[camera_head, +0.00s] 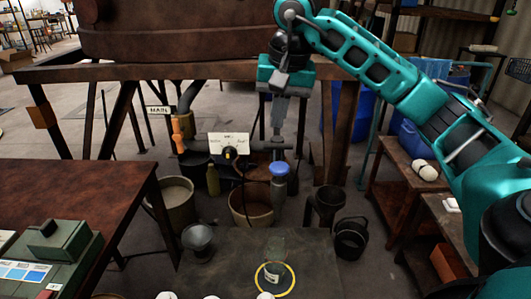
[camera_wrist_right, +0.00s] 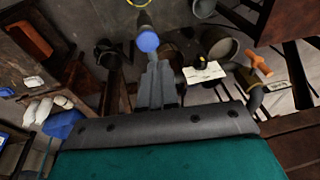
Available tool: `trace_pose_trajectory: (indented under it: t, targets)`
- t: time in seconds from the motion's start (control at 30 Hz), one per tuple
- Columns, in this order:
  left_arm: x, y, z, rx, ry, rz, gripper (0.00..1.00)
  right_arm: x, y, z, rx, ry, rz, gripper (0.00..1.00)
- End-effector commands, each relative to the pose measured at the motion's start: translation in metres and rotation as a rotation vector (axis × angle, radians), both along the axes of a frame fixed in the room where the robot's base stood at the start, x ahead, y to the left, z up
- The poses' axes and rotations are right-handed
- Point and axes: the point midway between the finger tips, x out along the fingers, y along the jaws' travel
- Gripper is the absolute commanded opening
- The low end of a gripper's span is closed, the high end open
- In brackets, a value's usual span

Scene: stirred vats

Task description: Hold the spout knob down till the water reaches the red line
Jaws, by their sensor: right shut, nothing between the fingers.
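The blue round spout knob (camera_head: 279,168) tops a grey spout at the right of a pipe, in the head view's middle. It also shows in the wrist view (camera_wrist_right: 148,42). My right gripper (camera_head: 277,137) is shut and empty, pointing down at the pipe's end. In the wrist view its fingertips (camera_wrist_right: 156,64) lie close to the knob; I cannot tell whether they touch it. A clear glass (camera_head: 276,248) stands inside a yellow ring (camera_head: 259,279) on the dark table below. Its water level and red line are too small to make out. My left gripper is not in view.
An orange handle (camera_head: 178,134) and a white label plate (camera_head: 229,145) with a black knob sit left along the pipe. Buckets stand below, including a black one (camera_head: 351,238). A green box (camera_head: 52,252) lies on the left table. A rusty beam (camera_head: 190,70) crosses behind.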

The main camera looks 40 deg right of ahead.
Motion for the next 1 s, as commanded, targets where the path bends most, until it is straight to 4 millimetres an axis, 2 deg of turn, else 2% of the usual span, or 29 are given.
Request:
trace_pose_trajectory:
  t: [0.03, 0.1, 0.2, 0.57, 0.73, 1.0]
  targets:
    - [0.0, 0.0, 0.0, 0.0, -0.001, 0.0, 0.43, -0.002, -0.012, 0.008, -0.042, -0.006, -0.006, 0.0]
    - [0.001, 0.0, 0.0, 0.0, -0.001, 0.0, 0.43, -0.005, -0.022, 0.015, -0.083, -0.003, -0.011, 0.0]
    - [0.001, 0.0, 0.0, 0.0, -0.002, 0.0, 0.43, -0.007, -0.029, 0.019, -0.11, -0.002, -0.014, 0.0]
    - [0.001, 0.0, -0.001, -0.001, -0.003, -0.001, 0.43, -0.007, -0.029, 0.017, -0.111, -0.001, -0.012, 0.0]
    - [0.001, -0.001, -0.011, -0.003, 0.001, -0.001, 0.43, -0.003, -0.031, -0.003, -0.11, 0.001, -0.011, 0.0]
    - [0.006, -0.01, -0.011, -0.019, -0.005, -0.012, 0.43, 0.008, -0.039, -0.055, -0.11, 0.005, -0.013, 0.0]
